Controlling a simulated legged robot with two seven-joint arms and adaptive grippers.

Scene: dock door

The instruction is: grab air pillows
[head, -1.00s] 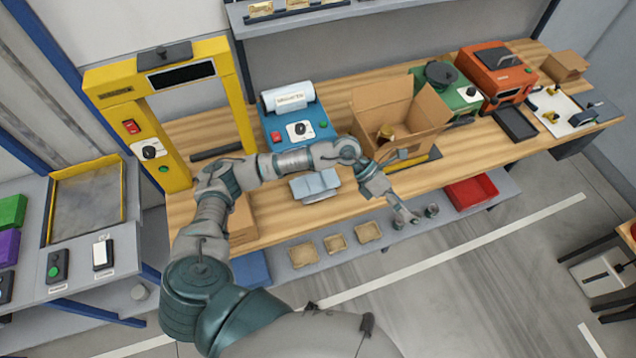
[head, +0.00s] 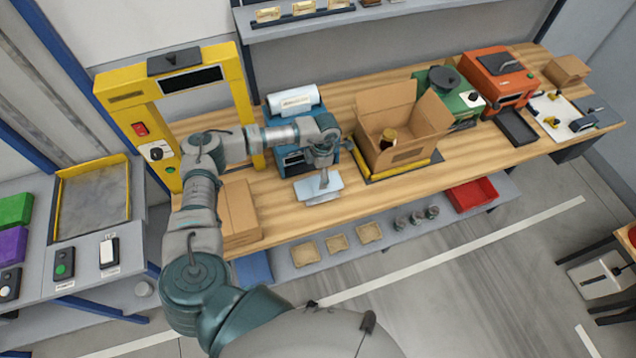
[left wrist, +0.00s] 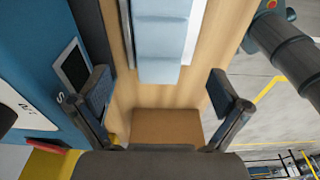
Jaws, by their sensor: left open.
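The air pillows (head: 309,191) are a pale blue strip in front of the blue machine (head: 288,162), on or over a pale tray near the bench's front edge. In the left wrist view the strip (left wrist: 160,45) shows several joined pillows, between and beyond the fingers. My right gripper is not in view.
An open carton (head: 405,130) with a jar (head: 388,139) inside stands right of the pillows. A closed brown box (head: 238,212) stands to their left, beside a yellow frame (head: 133,120). Bare wooden bench (head: 375,192) lies right of the pillows. Small trays sit on the shelf below.

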